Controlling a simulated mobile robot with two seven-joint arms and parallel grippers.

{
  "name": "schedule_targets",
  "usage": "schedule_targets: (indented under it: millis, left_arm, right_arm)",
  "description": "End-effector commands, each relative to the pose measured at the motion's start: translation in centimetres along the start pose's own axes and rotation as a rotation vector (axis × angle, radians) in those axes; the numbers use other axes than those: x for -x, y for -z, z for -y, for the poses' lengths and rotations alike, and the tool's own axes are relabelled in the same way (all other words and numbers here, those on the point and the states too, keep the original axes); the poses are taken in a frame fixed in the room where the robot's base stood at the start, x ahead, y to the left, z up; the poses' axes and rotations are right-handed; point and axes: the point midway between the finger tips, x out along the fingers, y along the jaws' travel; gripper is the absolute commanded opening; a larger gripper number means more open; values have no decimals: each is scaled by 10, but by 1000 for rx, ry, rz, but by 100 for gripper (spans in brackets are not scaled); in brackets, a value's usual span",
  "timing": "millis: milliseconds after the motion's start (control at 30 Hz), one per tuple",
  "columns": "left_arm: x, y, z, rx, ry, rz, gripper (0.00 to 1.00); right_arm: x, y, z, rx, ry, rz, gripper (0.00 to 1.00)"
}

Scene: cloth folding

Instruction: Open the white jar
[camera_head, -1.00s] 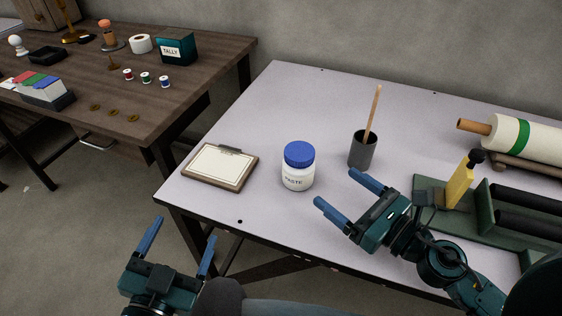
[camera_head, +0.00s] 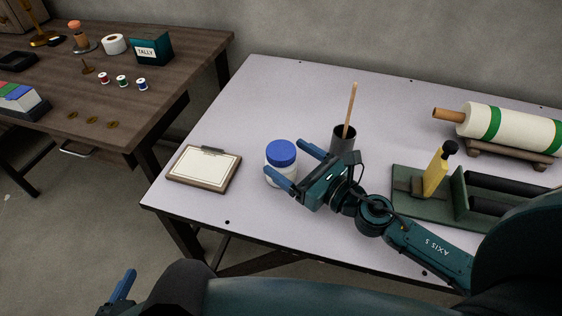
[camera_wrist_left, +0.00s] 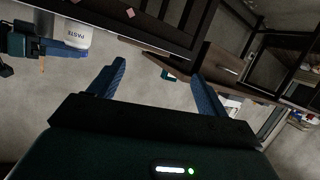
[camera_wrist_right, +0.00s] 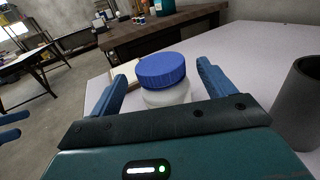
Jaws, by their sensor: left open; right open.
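The white jar (camera_head: 277,176) with a blue screw lid (camera_head: 282,152) stands upright on the pale table. My right gripper (camera_head: 291,164) is open, with its two blue fingers on either side of the jar in the head view. In the right wrist view the blue lid (camera_wrist_right: 162,71) and the white body (camera_wrist_right: 168,97) show between the open fingers. I cannot tell whether a finger touches the jar. My left gripper (camera_wrist_left: 152,80) is open and empty, away from the table; the jar also shows upside down in its view (camera_wrist_left: 76,34).
A clipboard (camera_head: 204,167) lies left of the jar. A dark cup (camera_head: 343,140) with a wooden stick stands close behind my right gripper. A green fixture (camera_head: 430,200) and a white roll (camera_head: 510,132) are at the right. A brown table (camera_head: 130,115) with small items stands at the left.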

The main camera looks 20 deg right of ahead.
Motion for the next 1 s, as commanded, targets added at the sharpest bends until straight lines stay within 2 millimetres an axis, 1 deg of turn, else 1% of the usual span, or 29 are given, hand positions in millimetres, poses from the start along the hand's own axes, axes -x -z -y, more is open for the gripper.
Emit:
schedule_targets:
  millis: [67, 167, 300, 400, 667, 1000]
  left_arm:
    - [0, 1, -1, 2, -1, 5, 77]
    - [1, 2, -2, 5, -3, 17, 77]
    - [-2, -2, -3, 13, -7, 39, 77]
    - [-5, -4, -3, 15, -9, 48, 77]
    - [-7, -5, -4, 15, -12, 49, 77]
    - [-6, -3, -4, 15, -12, 45, 77]
  right_arm:
    - [-6, -1, 1, 0, 1, 1, 82]
    - [-20, -4, 1, 1, 1, 3, 82]
    - [-41, -3, 1, 0, 0, 2, 82]
    - [-50, -2, 1, -1, 0, 1, 82]
    - [-52, 0, 1, 0, 0, 0, 82]
    - [-52, 0, 1, 0, 0, 0, 55]
